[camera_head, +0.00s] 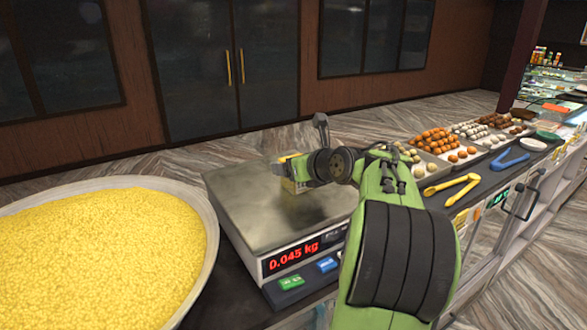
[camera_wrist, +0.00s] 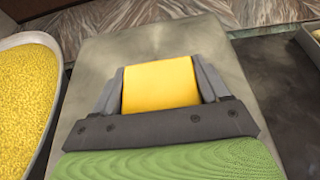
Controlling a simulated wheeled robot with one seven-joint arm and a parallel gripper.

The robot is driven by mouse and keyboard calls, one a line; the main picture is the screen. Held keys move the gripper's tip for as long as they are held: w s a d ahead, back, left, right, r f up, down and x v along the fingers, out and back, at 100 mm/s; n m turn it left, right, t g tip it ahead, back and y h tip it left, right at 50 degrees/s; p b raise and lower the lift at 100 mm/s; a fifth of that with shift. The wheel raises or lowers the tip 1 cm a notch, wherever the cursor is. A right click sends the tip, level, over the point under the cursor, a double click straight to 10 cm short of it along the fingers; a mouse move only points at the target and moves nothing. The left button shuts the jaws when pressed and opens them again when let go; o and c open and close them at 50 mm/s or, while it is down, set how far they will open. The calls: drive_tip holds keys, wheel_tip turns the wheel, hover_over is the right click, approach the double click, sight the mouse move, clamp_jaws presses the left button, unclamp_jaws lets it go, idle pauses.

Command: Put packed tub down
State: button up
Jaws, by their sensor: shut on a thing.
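The packed tub shows as a yellow block in the wrist view (camera_wrist: 160,87), between the two grey fingers of my gripper (camera_wrist: 161,78). My gripper is shut on it. In the head view my gripper (camera_head: 296,168) is over the back part of the scale's steel plate (camera_head: 255,215), and only a small yellow part of the tub (camera_head: 289,186) shows beside it. The tub is at or just above the plate; I cannot tell whether it touches. The scale's red display (camera_head: 291,254) reads 0.045 kg. My wrist hides much of the tub.
A wide pan of yellow grains (camera_head: 100,255) stands left of the scale. To the right are yellow tongs (camera_head: 452,187), blue tongs (camera_head: 510,160) and several sweet trays (camera_head: 440,165) on the dark counter. The plate's front left is clear.

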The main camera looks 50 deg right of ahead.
drive_tip(key=o, duration=1.1)
drive_tip(key=shift+r, duration=0.1)
drive_tip(key=shift+s+r, duration=0.15)
drive_tip(key=shift+s, duration=0.1)
drive_tip(key=p+v, duration=0.1)
drive_tip(key=v, duration=1)
drive_tip(key=shift+s, duration=0.2)
drive_tip(key=shift+w+a, duration=0.1)
drive_tip(key=shift+a, duration=0.05)
